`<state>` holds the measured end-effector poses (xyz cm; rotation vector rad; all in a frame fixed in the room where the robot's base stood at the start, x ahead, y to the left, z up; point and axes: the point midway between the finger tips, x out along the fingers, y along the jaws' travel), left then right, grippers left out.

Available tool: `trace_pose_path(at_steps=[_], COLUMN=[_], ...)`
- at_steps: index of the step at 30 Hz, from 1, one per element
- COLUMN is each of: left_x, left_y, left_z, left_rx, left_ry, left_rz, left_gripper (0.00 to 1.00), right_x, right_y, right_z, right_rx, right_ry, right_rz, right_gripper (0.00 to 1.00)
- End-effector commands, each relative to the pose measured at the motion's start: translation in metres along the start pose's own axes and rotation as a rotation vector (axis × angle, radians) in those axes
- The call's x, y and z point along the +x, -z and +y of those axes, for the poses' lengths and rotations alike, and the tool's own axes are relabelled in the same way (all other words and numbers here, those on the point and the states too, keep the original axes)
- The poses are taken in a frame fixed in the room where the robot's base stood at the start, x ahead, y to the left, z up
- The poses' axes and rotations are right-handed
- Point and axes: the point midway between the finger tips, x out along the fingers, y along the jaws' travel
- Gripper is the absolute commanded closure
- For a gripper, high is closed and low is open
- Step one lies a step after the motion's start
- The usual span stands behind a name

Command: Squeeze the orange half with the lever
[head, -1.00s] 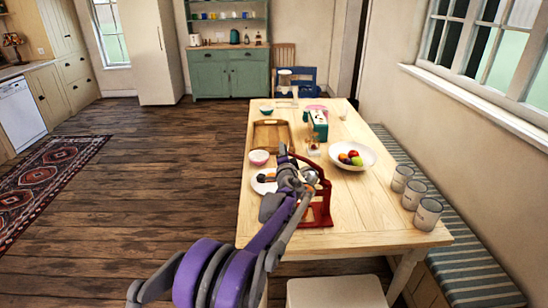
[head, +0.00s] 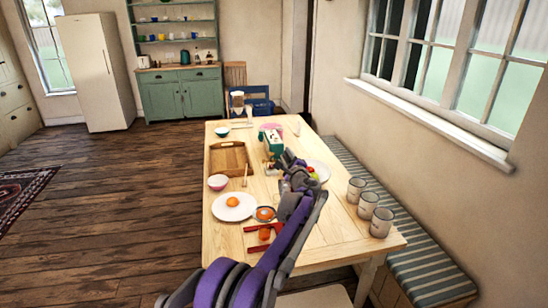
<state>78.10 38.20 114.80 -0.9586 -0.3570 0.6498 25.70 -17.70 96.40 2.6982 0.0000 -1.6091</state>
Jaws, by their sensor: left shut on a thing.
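The red lever press (head: 262,247) stands on the table, its right side hidden behind my left arm. A round piece with orange in it (head: 265,213) shows at the press; I cannot tell whether it is the orange half in the cup. Another orange piece (head: 232,202) lies on a white plate (head: 222,213) to its left. My left gripper (head: 288,170) is above and right of the press's visible parts, shut, apparently on the lever; the held part is hidden by the gripper. My right gripper is not in view.
A wooden tray (head: 228,146) and a small pink bowl (head: 217,182) lie beyond the plate. A teal box (head: 272,143) and a partly hidden white fruit bowl (head: 322,169) stand further back. Several tins (head: 367,205) line the right edge. The table's front left is clear.

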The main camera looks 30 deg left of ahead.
Motion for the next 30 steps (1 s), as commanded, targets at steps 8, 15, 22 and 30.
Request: trace_pose_path(at_steps=[8,15,22,30], left_x=[0.0,-0.001,-0.001,-0.001], left_y=[0.021,0.027,0.028,0.028], left_z=[-0.011,-0.012,-0.011,-0.011], left_rx=[0.096,0.121,0.121,0.121], left_ry=[0.001,0.001,0.001,0.001], left_rz=[0.003,0.004,0.005,0.005], left_gripper=[1.0,1.0,1.0,0.43], right_x=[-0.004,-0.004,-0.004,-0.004], right_y=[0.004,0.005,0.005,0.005], right_z=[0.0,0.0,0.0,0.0], right_rx=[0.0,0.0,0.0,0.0], right_ry=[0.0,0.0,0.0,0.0], right_rz=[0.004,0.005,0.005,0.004], right_gripper=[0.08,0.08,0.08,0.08])
